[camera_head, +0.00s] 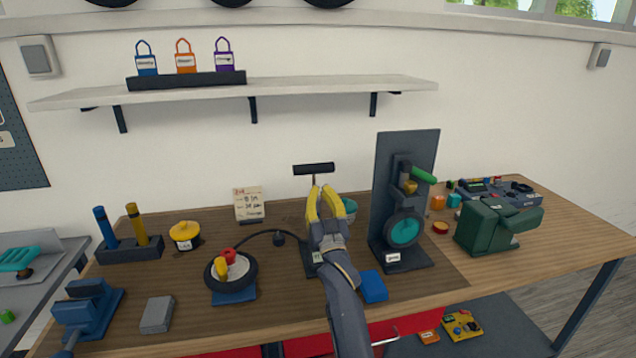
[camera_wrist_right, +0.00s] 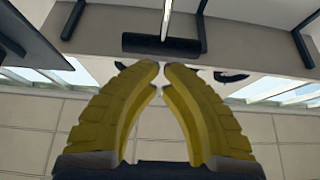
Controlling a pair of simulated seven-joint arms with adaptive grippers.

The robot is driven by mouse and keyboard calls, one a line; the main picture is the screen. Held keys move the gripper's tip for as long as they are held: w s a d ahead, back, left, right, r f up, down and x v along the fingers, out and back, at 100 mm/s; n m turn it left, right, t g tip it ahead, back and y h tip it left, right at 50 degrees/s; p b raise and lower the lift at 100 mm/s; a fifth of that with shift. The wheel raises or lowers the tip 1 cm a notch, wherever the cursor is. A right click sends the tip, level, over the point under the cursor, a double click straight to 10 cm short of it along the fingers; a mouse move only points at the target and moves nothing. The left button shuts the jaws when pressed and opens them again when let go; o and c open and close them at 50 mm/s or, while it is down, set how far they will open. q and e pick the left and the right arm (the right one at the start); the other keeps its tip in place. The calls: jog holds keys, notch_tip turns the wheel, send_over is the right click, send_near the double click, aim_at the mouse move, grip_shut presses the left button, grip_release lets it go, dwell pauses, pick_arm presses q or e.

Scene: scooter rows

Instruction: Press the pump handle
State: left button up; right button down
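The pump handle (camera_head: 314,169) is a black horizontal bar on a thin upright rod, raised above the workbench. Its base (camera_head: 309,258) is partly hidden behind my right arm. My right gripper (camera_head: 321,188) has yellow fingers, with their tips drawn together and nothing between them. In the head view the tips are just below the handle bar, by the rod. In the right wrist view the handle bar (camera_wrist_right: 163,44) lies just beyond the fingertips (camera_wrist_right: 161,66); I cannot tell whether they touch. My left gripper is not in view.
A stand with a wheel (camera_head: 403,230) and a dark back panel is close on the right. A blue block (camera_head: 373,286) lies beside my arm. A shelf (camera_head: 300,88) with padlocks hangs above.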

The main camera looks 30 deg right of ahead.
jog(key=shift+v, duration=2.05)
